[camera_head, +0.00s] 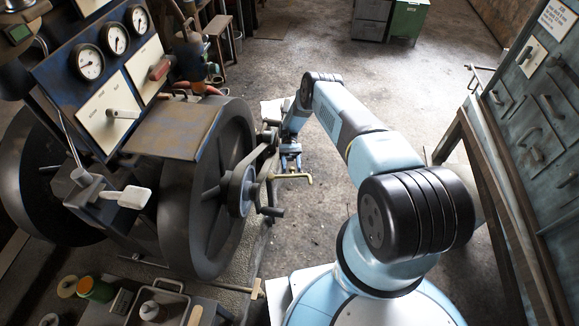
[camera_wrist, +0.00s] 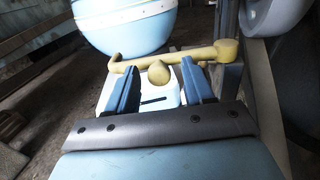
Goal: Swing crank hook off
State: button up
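The crank hook, a yellow brass bar (camera_head: 290,176), reaches right from the hub of the engine's belt wheel in the head view. Its right end is bent. In the wrist view the bar (camera_wrist: 190,55) crosses beyond my fingertips, with a thick boss at its right end. A rounded yellow knob (camera_wrist: 158,72) shows between my two blue fingers, with a gap on each side. My gripper (camera_head: 291,158) is open, beside the hook in the head view. Whether a finger touches the bar cannot be told. How the hook joins the hub is unclear.
The large dark flywheel (camera_head: 208,190) and belt wheel (camera_head: 241,190) stand just left of my gripper. A dark handle (camera_head: 271,211) sticks out below the hook. A gauge panel (camera_head: 110,60) stands upper left, and a workbench frame (camera_head: 490,200) at right.

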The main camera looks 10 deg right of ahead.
jog(key=shift+r, duration=0.1)
jog(key=s+r, duration=0.1)
jog(key=r, duration=0.2)
jog(key=s+r, duration=0.2)
jog(key=r, duration=0.1)
jog(key=s+r, duration=0.2)
jog(key=shift+d+r, duration=0.35)
jog(key=shift+r, duration=0.05)
jog(key=s+d+r, duration=0.1)
jog(key=s+r, duration=0.3)
jog(key=s, duration=0.5)
jog(key=shift+w, duration=0.1)
jog(key=shift+c, duration=0.4)
